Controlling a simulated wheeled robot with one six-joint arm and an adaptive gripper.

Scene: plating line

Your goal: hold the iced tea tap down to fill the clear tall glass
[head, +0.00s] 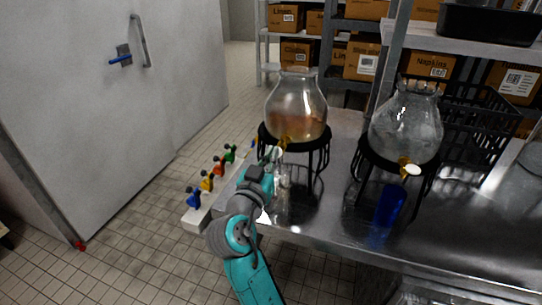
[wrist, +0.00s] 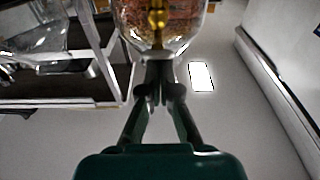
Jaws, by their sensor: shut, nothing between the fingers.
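The iced tea dispenser (head: 297,105) is a glass jar of amber liquid on a black stand; it also shows at the top of the wrist view (wrist: 180,35). Its gold tap (head: 284,142) faces me and shows above my fingertips in the wrist view (wrist: 157,20). My gripper (wrist: 157,72) is shut and empty, close to the tap in the head view; I cannot tell if it touches. A clear tall glass (head: 286,177) stands under the tap, partly hidden behind my gripper. I cannot make out any liquid in it.
A second dispenser (head: 405,125) with clear contents stands to the right, with a blue glass (head: 389,205) below its tap. Coloured valves (head: 207,181) line a pale ledge left of my arm. A black crate (head: 480,120) stands behind. The steel counter's (head: 330,215) front middle is clear.

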